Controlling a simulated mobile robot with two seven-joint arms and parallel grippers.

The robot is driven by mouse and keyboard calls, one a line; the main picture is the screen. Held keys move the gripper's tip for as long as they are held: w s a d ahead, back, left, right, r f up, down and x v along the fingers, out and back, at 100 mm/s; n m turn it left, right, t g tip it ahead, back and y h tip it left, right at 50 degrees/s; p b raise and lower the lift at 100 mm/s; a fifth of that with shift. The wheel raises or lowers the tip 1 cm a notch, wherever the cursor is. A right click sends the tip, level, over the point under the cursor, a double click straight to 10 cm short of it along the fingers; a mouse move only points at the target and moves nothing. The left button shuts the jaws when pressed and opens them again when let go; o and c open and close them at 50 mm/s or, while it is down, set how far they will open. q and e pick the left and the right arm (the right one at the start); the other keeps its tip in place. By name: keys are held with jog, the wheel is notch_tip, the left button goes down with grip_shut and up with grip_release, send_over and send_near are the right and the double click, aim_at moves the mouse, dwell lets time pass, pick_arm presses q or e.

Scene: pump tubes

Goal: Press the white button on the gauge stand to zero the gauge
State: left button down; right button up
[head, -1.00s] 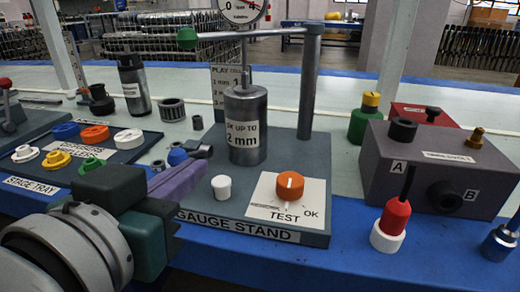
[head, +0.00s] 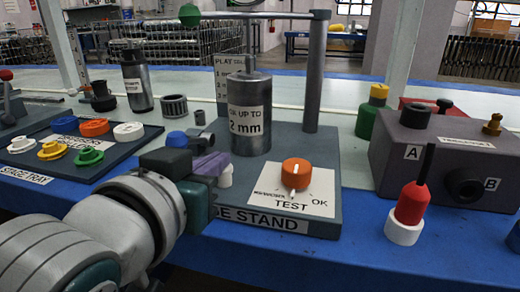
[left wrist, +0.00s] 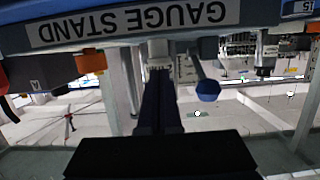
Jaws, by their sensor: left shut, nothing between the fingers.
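The white button (head: 226,176) is on the gauge stand (head: 340,217), left of the orange knob (head: 296,173). My left gripper (head: 212,163) is shut and empty, its purple fingers close against the button and covering part of it in the head view. In the left wrist view, which looks upside down, the white button (left wrist: 158,50) lies just beyond the shut fingertips (left wrist: 159,72). I cannot tell whether they touch or whether the button is pressed in. The gauge dial is out of the head view. My right gripper is not in view.
A metal cylinder (head: 248,132) and a grey post (head: 315,75) stand behind the button. The stage tray (head: 120,168) with coloured rings is at left. A grey box (head: 440,160) and a red-and-white plunger (head: 410,205) are at right. A blue-capped part (head: 177,139) sits behind my gripper.

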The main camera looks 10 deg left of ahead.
pick_arm(q)
notch_tip(320, 180, down, 3)
jog(key=shift+r+b, duration=0.2)
jog(key=shift+b, duration=0.15)
jog(key=shift+f, duration=0.1)
jog(key=shift+a+f, duration=0.1)
jog(key=shift+f, duration=0.05)
dwell(0.5)
notch_tip(320, 180, up, 6)
jog(key=p, duration=0.6)
jog(key=shift+s, duration=0.1)
jog(key=p+v, duration=0.2)
jog(key=v, duration=0.7)
jog(key=shift+s+f, duration=0.2)
jog(key=shift+s, duration=0.1)
